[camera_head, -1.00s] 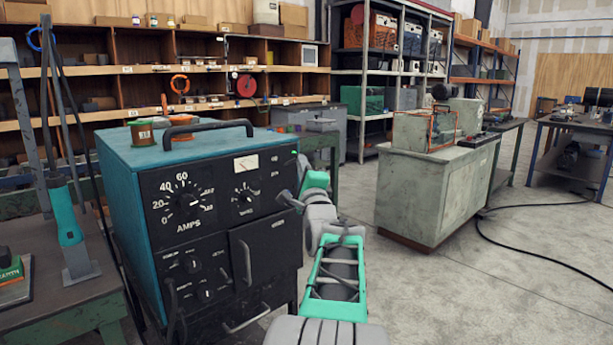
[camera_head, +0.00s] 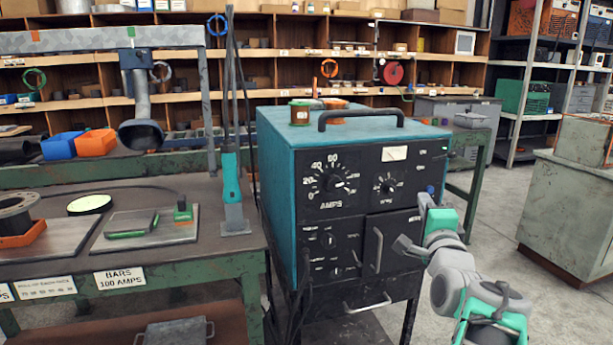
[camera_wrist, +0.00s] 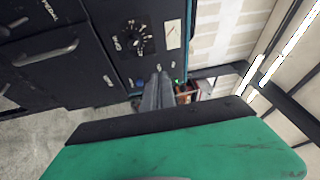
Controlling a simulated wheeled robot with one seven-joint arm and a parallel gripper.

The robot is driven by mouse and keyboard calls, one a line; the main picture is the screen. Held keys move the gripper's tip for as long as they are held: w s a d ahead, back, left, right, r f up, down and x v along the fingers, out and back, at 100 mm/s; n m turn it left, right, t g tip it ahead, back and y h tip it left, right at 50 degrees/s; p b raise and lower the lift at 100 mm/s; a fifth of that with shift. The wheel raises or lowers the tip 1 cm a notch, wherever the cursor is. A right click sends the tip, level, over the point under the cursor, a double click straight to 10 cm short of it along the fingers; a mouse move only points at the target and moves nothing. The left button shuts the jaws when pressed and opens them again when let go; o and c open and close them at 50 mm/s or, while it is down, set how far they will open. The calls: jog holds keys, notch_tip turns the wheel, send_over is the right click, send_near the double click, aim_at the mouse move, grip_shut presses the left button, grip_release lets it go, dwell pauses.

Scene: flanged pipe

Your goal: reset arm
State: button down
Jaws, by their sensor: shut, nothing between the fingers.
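My arm (camera_head: 462,275) rises at the lower right of the head view, in front of the right part of a teal welding power box (camera_head: 275,155) with a black dial panel. In the wrist view my gripper (camera_wrist: 158,88) shows as two grey fingers together, with nothing between them. The panel's dial (camera_wrist: 134,38) is beyond them, and I cannot tell the gap. A grey pipe with a wide flange (camera_head: 141,135) hangs from a beam over the bench at the left of the head view, well away from my arm.
The steel bench (camera_head: 215,262) at the left carries plates, a spool (camera_head: 14,212) and an upright teal-handled tool (camera_head: 232,190). A grey-green cabinet (camera_head: 565,215) stands at the right. Bare floor (camera_head: 497,205) lies between the box and cabinet.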

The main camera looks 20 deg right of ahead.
jog(key=w+a+f+n+g+y+p, duration=0.15)
jog(key=a+n+g+y+p, duration=0.35)
jog(key=a, duration=0.6)
jog(key=w+a+f+n+g+y+p, duration=0.1)
jog(key=w+a+n+y+p, duration=0.2)
jog(key=a+n+p, duration=0.65)
jog(key=s+a+f+n+g+y+p, duration=0.2)
jog(key=s+a+n+g+p, duration=0.4)
jog(key=s+a, duration=0.8)
jog(key=a+n+g, duration=0.1)
jog(key=n, duration=0.2)
jog(key=shift+s+f+g, duration=0.15)
jog(key=shift+g, duration=0.15)
